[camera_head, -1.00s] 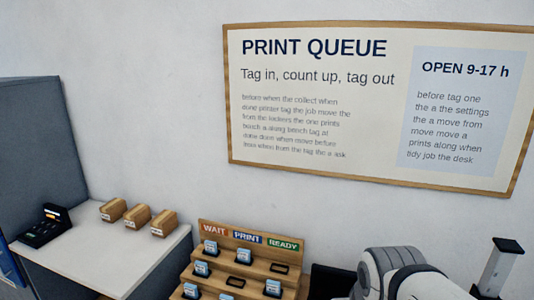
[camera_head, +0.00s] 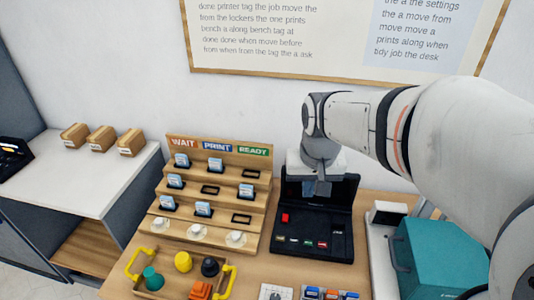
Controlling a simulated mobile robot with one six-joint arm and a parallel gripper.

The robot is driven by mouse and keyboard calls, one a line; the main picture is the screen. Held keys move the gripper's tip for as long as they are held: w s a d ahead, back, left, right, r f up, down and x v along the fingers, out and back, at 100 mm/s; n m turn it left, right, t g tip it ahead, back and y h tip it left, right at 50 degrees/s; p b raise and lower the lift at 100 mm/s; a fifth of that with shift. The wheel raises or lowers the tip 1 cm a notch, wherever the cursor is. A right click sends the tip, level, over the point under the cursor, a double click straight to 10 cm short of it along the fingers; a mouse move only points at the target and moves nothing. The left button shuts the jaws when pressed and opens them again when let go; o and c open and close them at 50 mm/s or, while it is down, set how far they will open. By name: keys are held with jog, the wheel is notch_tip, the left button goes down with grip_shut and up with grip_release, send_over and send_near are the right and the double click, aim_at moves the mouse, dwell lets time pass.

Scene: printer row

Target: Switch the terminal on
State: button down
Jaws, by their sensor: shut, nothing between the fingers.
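A black console with a raised back panel (camera_head: 341,193) stands on the wooden table right of the stepped rack; it looks like the terminal. A red switch (camera_head: 285,217) sits at the left of its sloped face, with a row of small coloured keys below. Whether it is on I cannot tell; no lit display shows on it. My gripper (camera_head: 318,190) points down in front of the back panel, above and right of the red switch. It is shut and empty, and hides part of the panel. Whether it touches the console I cannot tell.
The stepped rack (camera_head: 176,225) with WAIT, PRINT and READY labels holds several blue-white cards. A tray with yellow handles (camera_head: 134,264) holds coloured pieces in front. A teal box (camera_head: 440,255) stands at right. A second black device (camera_head: 12,150) lies on the white counter (camera_head: 70,187) at left.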

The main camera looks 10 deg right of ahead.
jog(key=w+f+m+g+b, duration=0.1)
jog(key=w+f+b, duration=0.1)
jog(key=w+f, duration=0.6)
jog(key=m+g+b, duration=0.1)
jog(key=b, duration=0.2)
send_over(285, 214)
notch_tip(285, 214, down, 8)
jog(key=shift+f, duration=0.15)
notch_tip(285, 214, down, 14)
jog(key=shift+r+p, duration=0.15)
jog(key=shift+p, duration=0.8)
